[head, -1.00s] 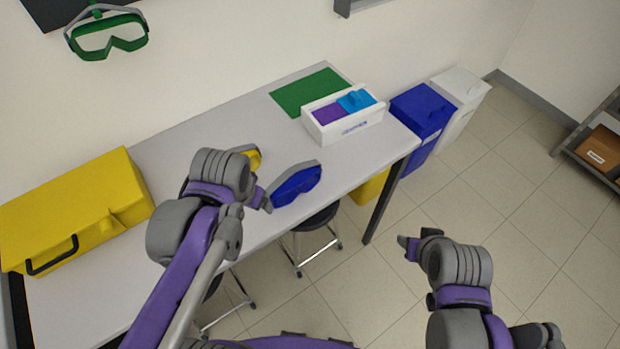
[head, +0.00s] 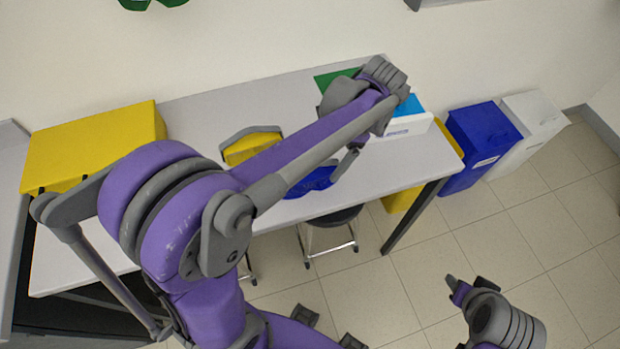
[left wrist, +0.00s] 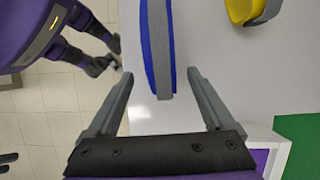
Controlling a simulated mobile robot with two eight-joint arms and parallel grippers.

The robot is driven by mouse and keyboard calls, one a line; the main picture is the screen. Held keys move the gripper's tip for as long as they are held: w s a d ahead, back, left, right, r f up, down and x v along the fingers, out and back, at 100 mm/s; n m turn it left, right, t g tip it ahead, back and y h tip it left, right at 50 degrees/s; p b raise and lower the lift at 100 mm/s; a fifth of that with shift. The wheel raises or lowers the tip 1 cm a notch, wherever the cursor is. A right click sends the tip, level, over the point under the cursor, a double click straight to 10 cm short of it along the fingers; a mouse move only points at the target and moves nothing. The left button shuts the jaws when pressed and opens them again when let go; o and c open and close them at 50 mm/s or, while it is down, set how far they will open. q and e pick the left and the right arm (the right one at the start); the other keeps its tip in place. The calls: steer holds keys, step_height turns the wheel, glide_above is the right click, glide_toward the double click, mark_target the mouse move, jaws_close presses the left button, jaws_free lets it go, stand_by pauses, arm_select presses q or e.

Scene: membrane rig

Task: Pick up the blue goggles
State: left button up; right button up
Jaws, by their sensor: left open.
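The blue goggles (head: 312,182) lie on the grey table near its front edge, partly hidden behind my left arm in the head view. In the left wrist view the blue goggles (left wrist: 154,45) show nearly edge-on, with a grey band along them. My left gripper (left wrist: 160,73) is open and empty, its fingertips on either side of the goggles' near end; I cannot tell whether they touch. In the head view my left gripper (head: 347,163) is by the right end of the goggles. My right gripper (head: 472,286) is over the floor, away from the table.
Yellow goggles (head: 252,146) lie just behind the blue ones. A white box (head: 408,124) and a green mat (head: 333,78) are at the table's right end. A yellow case (head: 95,145) is at the left. A stool (head: 330,225) and blue bin (head: 482,145) stand nearby.

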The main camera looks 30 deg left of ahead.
mark_target(324, 168)
arm_select(q)
steer(key=shift+s+a+f, duration=0.15)
steer(key=shift+f, duration=0.5)
steer(key=x, duration=0.4)
steer(key=shift+a, duration=0.1)
steer(key=shift+s, duration=0.1)
steer(key=shift+c, duration=0.3)
jaws_close()
